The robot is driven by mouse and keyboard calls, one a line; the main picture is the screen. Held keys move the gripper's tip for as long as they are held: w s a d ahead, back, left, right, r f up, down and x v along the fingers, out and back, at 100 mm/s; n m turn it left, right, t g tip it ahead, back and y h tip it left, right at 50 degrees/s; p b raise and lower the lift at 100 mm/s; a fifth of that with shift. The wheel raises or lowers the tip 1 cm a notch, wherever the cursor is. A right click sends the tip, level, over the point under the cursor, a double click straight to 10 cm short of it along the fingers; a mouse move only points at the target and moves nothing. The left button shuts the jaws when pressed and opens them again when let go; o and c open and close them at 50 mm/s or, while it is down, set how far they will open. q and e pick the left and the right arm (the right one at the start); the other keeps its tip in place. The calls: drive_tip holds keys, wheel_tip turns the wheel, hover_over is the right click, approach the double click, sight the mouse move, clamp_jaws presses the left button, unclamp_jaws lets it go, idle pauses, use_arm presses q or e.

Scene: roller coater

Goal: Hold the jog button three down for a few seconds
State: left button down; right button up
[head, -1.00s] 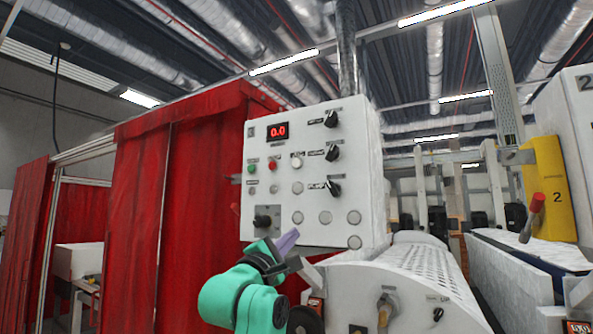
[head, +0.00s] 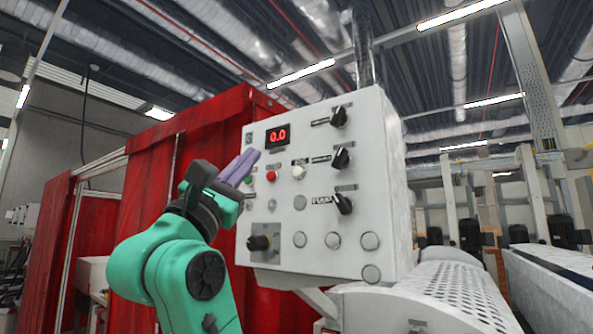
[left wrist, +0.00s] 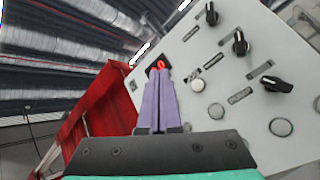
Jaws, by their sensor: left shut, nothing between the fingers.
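The white control panel (head: 330,170) stands at centre with several round silver buttons. Three sit in its lower row: left (head: 300,240), middle (head: 333,240) and right (head: 370,241). Another round button (head: 371,273) sits below the right one. The labels are too small to read, so I cannot tell which is jog button three. My left gripper (head: 248,158) is shut and empty, its purple fingers pointing up at the panel's upper left, below the red display (head: 277,135). In the left wrist view the fingers (left wrist: 160,72) overlap the display's lower edge. No contact can be made out.
A red button (head: 271,176), a white button (head: 299,172) and black knobs (head: 340,117) are on the panel. A black selector (head: 258,243) is at lower left. A red curtain (head: 140,190) hangs behind my left arm. A perforated roller cover (head: 450,290) lies below right.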

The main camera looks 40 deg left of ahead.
sight(298, 172)
use_arm(q)
drive_tip(key=w+p, duration=0.1)
drive_tip(key=w, duration=0.4)
drive_tip(key=w+p, duration=0.1)
drive_tip(key=w, duration=0.4)
drive_tip(key=shift+w+a+f, duration=0.15)
drive_tip(key=shift+f, duration=0.05)
use_arm(e)
wheel_tip(298, 172, up, 2)
drive_tip(key=shift+s+d+r, duration=0.1)
drive_tip(key=shift+d+r, duration=0.05)
drive_tip(key=shift+r, duration=0.05)
idle(0.8)
use_arm(q)
drive_tip(key=shift+p, duration=0.35)
use_arm(e)
drive_tip(key=shift+r, duration=0.1)
use_arm(q)
drive_tip(key=shift+w, duration=0.35)
